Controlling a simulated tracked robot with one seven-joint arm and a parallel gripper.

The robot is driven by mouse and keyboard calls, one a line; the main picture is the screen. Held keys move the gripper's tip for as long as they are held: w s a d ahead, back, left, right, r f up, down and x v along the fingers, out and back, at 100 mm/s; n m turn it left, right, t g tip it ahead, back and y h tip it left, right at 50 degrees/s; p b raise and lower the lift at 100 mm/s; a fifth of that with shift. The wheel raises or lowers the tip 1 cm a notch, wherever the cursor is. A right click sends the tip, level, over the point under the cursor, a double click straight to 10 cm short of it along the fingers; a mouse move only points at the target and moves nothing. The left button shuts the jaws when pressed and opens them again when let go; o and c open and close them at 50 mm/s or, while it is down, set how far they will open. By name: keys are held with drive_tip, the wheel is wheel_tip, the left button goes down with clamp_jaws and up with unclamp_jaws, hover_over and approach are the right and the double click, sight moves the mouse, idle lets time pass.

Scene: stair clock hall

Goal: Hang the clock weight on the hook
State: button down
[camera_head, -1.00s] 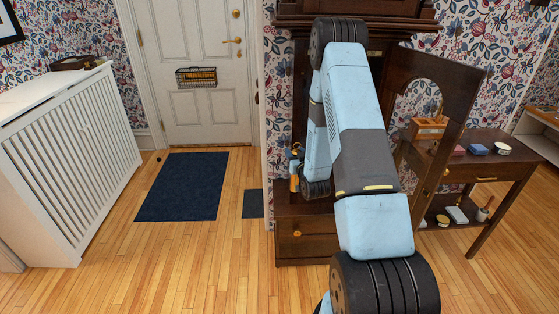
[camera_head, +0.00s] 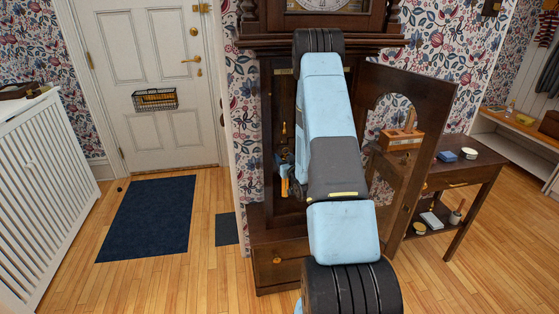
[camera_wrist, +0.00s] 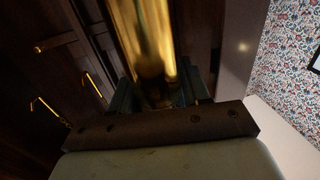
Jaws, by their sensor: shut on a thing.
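The clock weight (camera_wrist: 150,35) is a shiny brass cylinder, held between the two dark jaws of my gripper (camera_wrist: 157,88) in the wrist view. Its far end runs out of the top of that view. Thin brass hooks show to its left, one lower (camera_wrist: 45,110) and one nearer the weight (camera_wrist: 93,88), against dark wood; both are apart from it. In the head view the tall dark clock case (camera_head: 268,110) stands open, and my arm covers much of its opening. A small brass piece (camera_head: 284,132) shows inside; I cannot tell if it is a hook.
The clock's door (camera_head: 435,120) stands open to the right. Behind it is a side table (camera_head: 478,172) with small items. A white slatted radiator cover (camera_head: 45,180) is at the left. A dark blue mat (camera_head: 148,218) lies before the white door (camera_head: 150,75). Floor between is clear.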

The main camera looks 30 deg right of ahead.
drive_tip(key=shift+w+d+r, duration=0.1)
drive_tip(key=shift+w+d, duration=0.1)
drive_tip(key=shift+w, duration=0.25)
drive_tip(key=w+d+f, duration=0.1)
drive_tip(key=w+d, duration=0.1)
drive_tip(key=w, duration=0.5)
drive_tip(key=shift+w+f, duration=0.2)
drive_tip(key=shift+w, duration=0.1)
idle(1.1)
drive_tip(key=shift+w+d+f, duration=0.1)
drive_tip(key=shift+f, duration=0.05)
idle(0.3)
idle(0.4)
